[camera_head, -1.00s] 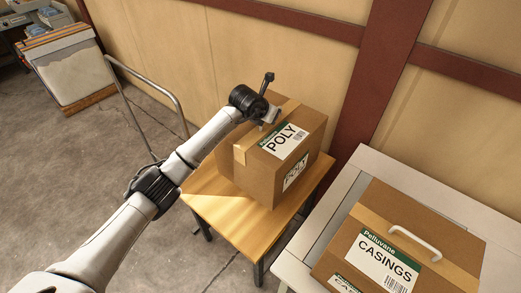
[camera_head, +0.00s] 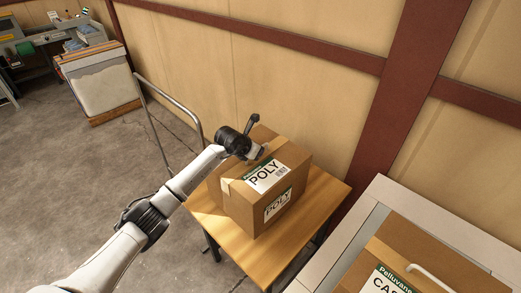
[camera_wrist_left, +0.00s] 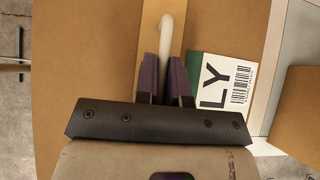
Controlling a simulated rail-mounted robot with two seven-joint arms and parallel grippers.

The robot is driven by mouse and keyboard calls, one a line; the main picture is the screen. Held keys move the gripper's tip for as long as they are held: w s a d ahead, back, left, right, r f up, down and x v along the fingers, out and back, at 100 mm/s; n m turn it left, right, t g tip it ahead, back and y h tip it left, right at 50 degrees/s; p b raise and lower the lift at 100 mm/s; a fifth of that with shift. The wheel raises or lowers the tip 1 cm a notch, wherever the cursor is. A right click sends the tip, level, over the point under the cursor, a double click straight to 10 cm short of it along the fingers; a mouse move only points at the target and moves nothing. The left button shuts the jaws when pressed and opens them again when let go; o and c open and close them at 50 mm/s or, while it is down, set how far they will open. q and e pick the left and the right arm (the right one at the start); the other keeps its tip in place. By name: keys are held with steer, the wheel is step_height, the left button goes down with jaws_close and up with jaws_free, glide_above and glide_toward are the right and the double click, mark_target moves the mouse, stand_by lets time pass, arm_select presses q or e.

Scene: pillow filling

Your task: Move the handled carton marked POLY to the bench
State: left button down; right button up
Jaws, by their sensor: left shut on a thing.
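The brown carton marked POLY (camera_head: 263,207) is at the small wooden table (camera_head: 285,250), with green-and-white labels and tan tape. I cannot tell whether its underside touches the tabletop. My left gripper (camera_head: 262,153) is over the carton's top, shut on its handle. In the left wrist view, the purple-padded fingers (camera_wrist_left: 166,75) close around the white handle (camera_wrist_left: 172,32), and part of the label (camera_wrist_left: 222,82) shows beside them. A workbench (camera_head: 55,35) with items on it stands at the far upper left. My right gripper is not in view.
A carton marked CASINGS (camera_head: 425,245) sits on a pale table (camera_head: 435,205) at right. A metal hoop rail (camera_head: 165,95) stands left of the wooden table. A white bin (camera_head: 100,85) is further back. Open concrete floor (camera_head: 70,170) lies to the left.

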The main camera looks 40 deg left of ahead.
arm_select(q)
steer(key=shift+w+f, duration=0.1)
steer(key=shift+f, duration=1.75)
steer(key=c, duration=1.6)
jaws_free()
steer(key=shift+f, duration=0.2)
steer(key=o, duration=0.4)
